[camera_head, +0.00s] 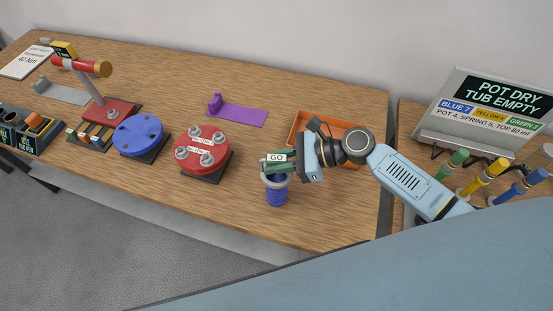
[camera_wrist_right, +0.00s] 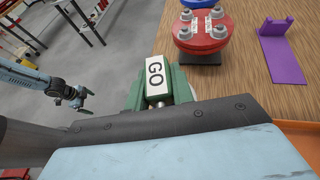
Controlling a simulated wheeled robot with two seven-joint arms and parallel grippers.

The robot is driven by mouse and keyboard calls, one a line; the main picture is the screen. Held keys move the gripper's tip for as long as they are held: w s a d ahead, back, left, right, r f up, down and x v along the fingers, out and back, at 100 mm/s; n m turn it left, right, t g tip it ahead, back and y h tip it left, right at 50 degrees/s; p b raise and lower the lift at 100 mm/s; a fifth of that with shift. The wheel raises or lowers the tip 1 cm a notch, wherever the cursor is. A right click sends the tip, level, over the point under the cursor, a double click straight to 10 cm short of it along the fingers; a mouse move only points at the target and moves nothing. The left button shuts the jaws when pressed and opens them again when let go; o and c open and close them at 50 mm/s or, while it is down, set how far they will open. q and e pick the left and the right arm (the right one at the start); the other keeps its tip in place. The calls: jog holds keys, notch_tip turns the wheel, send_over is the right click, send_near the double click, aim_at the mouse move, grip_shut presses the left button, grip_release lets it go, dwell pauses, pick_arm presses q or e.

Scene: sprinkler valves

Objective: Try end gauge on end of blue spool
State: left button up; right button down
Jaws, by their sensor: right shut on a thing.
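My right gripper (camera_head: 292,162) is shut on the green end gauge (camera_head: 274,167), which carries a white GO label. In the right wrist view the GO gauge (camera_wrist_right: 155,78) shows in front of the gripper, with a metal pin partly visible under the label. The blue spool (camera_head: 277,196) stands upright near the table's front edge, with a grey rim at its top. The gauge is right over the spool's upper end; whether it touches or enters it I cannot tell. My left gripper (camera_wrist_right: 80,98) shows small in the right wrist view, away from the table.
A red round flange (camera_head: 202,152) with bolts and a blue disc (camera_head: 138,135) stand left of the spool. A purple bracket (camera_head: 236,112) lies behind. An orange tray (camera_head: 345,150) is behind my right arm.

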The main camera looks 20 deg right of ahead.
aim_at(277, 157)
jog(key=shift+r+p, duration=0.1)
jog(key=shift+p, duration=0.3)
dwell(0.5)
jog(key=shift+f+b, duration=1.35)
jog(key=shift+f, duration=0.8)
jog(key=shift+r, duration=0.1)
dwell(0.4)
jog(key=shift+r+p, duration=1.3)
jog(key=shift+p, duration=0.2)
jog(key=shift+r, duration=2.2)
